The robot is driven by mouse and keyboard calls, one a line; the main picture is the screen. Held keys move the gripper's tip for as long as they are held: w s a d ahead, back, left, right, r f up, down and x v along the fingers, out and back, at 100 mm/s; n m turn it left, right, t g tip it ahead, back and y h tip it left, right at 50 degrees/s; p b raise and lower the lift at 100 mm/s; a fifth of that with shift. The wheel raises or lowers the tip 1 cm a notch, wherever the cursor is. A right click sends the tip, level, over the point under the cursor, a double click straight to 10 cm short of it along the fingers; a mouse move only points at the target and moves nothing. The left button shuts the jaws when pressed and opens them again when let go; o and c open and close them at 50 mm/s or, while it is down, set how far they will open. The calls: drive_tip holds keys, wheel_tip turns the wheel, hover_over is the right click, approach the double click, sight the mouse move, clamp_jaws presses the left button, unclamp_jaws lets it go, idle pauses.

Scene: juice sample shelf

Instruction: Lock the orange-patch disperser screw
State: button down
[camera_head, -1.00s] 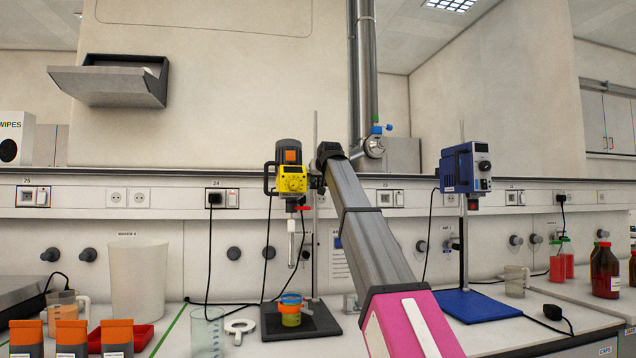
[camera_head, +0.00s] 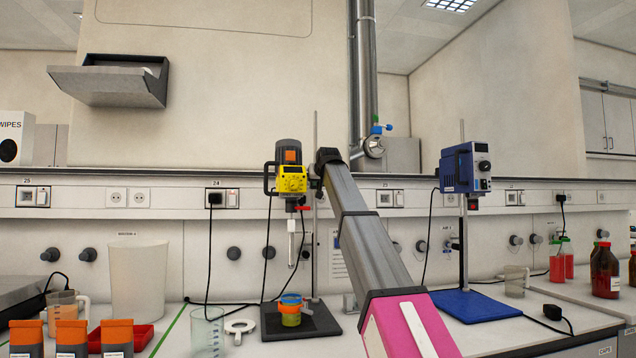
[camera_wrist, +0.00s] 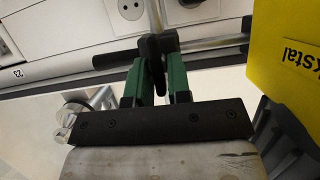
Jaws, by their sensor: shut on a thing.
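The disperser (camera_head: 291,180) is yellow with a dark grey motor top and an orange patch (camera_head: 291,157). It hangs on a thin upright stand rod (camera_head: 315,130), its shaft pointing down. My gripper (camera_wrist: 158,62), with green fingers, is shut on a black screw knob (camera_wrist: 153,48) beside the metal rod in the wrist view. Part of the knob is hidden between the fingers. The yellow housing also shows at the right of the wrist view (camera_wrist: 285,60). In the head view my arm's end hides the clamp area just right of the disperser.
A jar with an orange and blue top (camera_head: 290,308) stands on the dark stand base (camera_head: 330,318) below. A second, blue unit (camera_head: 465,168) hangs on a stand with a blue base (camera_head: 475,305) at right.

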drive_tip(key=shift+w+d+f+m+t+y, duration=0.1)
drive_tip(key=shift+d+f+m+t+y, duration=0.15)
drive_tip(key=shift+m+y, duration=1.5)
drive_tip(key=shift+s+d+f+m+t+y, duration=0.2)
drive_tip(key=shift+m+y, duration=0.45)
drive_tip(key=shift+m, duration=2.05)
drive_tip(key=shift+w+d+f+m+t+y, duration=0.15)
drive_tip(key=shift+w+f+m+t+y, duration=0.15)
drive_tip(key=shift+m+y, duration=1.45)
drive_tip(key=shift+s+m+h, duration=0.1)
drive_tip(key=shift+m+h, duration=0.45)
drive_tip(key=shift+m, duration=0.05)
drive_tip(key=c, duration=1.1)
unclamp_jaws()
drive_tip(key=shift+s, duration=0.1)
